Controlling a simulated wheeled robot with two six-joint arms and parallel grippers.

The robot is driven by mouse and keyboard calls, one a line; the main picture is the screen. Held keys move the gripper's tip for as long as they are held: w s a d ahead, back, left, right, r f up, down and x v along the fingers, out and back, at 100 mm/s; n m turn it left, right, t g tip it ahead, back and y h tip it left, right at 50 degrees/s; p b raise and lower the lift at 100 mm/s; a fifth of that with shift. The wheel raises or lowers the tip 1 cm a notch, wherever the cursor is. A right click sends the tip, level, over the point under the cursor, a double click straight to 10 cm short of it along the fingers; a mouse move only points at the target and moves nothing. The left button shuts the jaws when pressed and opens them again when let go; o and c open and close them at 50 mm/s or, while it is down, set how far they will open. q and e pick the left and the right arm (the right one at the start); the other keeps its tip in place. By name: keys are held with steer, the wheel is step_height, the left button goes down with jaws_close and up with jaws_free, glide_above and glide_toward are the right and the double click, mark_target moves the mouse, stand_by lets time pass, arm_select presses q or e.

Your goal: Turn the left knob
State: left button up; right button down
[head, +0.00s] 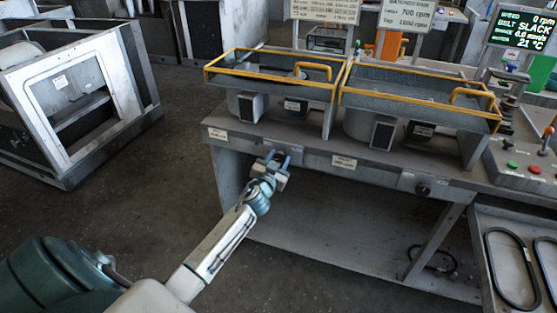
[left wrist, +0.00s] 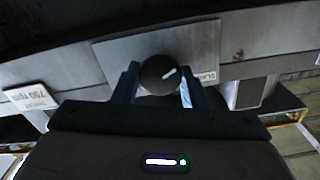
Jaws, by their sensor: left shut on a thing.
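The left knob (left wrist: 158,75) is a dark round knob with a white pointer mark, on a grey plate in the left wrist view. The fingers of my left gripper (left wrist: 160,88) stand on both sides of it, shut on it. In the head view my left gripper (head: 277,160) is at the front panel of the bench, below the left housing, and hides the knob. A second dark knob (head: 423,189) sits on the same panel further right. My right gripper is not in view.
Two housings with yellow-railed guards, the left (head: 270,70) and the right (head: 420,95), stand on the bench (head: 300,147). A control box (head: 530,165) with buttons is at the right. Black belts (head: 510,268) lie in a tray below it. A grey cabinet (head: 75,100) stands at the left.

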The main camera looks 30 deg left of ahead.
arm_select(q)
steer(key=m, duration=0.4)
steer(key=shift+m, duration=1.6)
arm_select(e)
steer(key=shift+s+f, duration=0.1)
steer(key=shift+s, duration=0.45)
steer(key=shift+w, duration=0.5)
arm_select(q)
steer(key=o, duration=1)
steer(key=shift+c, duration=0.2)
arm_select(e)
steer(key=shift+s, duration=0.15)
